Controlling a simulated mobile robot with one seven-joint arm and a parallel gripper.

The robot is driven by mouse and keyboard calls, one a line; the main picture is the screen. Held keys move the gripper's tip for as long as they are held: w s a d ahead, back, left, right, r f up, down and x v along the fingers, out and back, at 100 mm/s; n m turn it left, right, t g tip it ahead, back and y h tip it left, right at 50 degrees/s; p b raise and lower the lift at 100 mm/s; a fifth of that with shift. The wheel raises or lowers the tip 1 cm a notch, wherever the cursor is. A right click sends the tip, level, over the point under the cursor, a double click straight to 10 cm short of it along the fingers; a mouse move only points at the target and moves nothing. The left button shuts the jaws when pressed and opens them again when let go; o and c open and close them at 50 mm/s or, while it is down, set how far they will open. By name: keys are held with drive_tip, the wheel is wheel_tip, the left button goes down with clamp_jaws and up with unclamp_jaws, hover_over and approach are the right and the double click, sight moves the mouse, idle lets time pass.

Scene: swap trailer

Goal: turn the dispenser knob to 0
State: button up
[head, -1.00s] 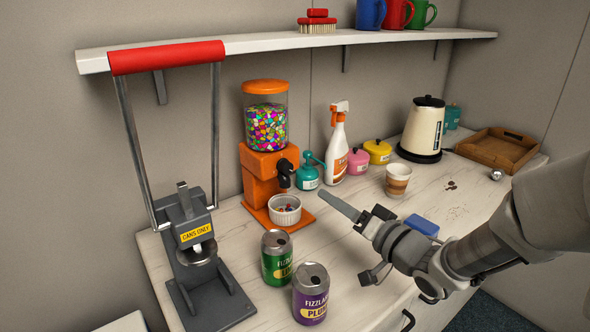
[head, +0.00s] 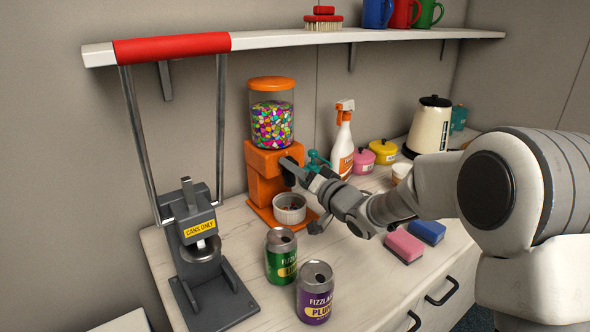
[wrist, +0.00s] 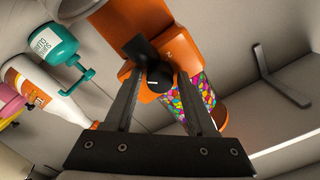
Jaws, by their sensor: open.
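The orange candy dispenser (head: 262,172) stands at the back of the counter, its clear jar full of colourful candy. Its black knob (wrist: 158,76) faces me in the wrist view, with a lever-like handle and a white mark; a small "2" shows on the orange face beside it. My gripper (head: 289,167) is at the dispenser's front in the head view. In the wrist view my open gripper (wrist: 160,95) has one finger on each side of the knob; I cannot tell whether they touch it. In the head view the gripper partly hides the knob.
A white bowl (head: 290,208) sits below the knob on the dispenser's base. Two cans, green (head: 281,256) and purple (head: 315,292), stand in front. A can crusher (head: 199,240) is at left. A teal bottle (wrist: 60,52) and a spray bottle (wrist: 45,88) are close beside the gripper.

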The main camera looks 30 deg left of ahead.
clamp_jaws()
idle(0.3)
drive_tip(key=shift+n+b, duration=5.9)
drive_tip(key=shift+n, duration=1.8)
